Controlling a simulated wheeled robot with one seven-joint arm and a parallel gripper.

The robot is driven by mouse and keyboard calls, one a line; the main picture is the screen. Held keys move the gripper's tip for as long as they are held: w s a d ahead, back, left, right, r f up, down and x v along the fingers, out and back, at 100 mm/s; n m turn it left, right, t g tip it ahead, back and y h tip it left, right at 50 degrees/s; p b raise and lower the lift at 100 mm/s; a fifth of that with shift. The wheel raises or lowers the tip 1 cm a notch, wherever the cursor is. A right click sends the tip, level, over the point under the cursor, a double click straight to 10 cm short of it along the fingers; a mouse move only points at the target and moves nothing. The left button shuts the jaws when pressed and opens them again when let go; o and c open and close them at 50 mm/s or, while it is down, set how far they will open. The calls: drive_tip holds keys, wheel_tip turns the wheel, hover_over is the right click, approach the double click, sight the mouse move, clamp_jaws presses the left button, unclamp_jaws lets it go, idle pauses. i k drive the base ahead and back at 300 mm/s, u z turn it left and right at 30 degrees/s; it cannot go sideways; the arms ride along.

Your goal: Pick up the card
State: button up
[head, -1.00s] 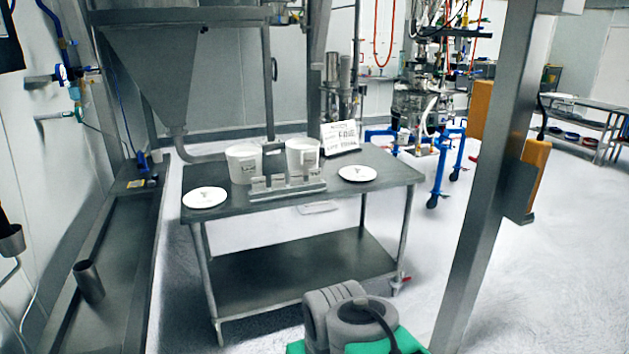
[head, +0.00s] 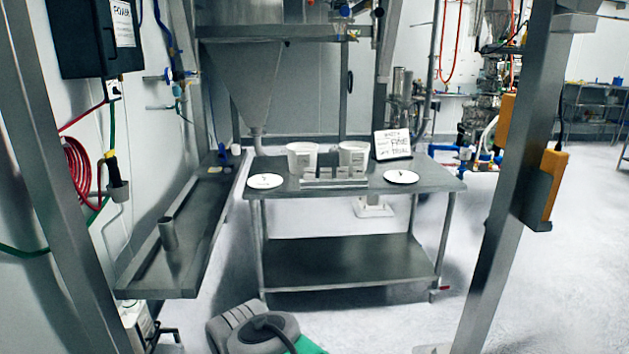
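A white card (head: 392,144) with dark and green lettering stands propped up, tilted back, at the back right of the steel table (head: 340,246). It is well ahead of me, beyond my arm's visible part. The lettering is too small to read fully. My gripper is not in view. Only a grey and green rounded part, which looks like my arm, shows at the bottom edge.
Two white buckets (head: 302,159) stand behind a low metal rack (head: 334,178) on the table. White plates lie left (head: 265,181) and right (head: 401,176). A steel post (head: 510,170) rises at right. A long steel trough (head: 195,235) runs at left.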

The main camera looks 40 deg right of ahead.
sight(358, 172)
drive_tip(key=z, duration=0.75)
drive_tip(key=i, duration=0.75)
drive_tip(key=z, duration=1.15)
drive_tip(key=i, duration=2.1)
drive_tip(key=u, duration=1.4)
drive_tip(key=i, duration=0.75)
drive_tip(key=u, duration=0.9)
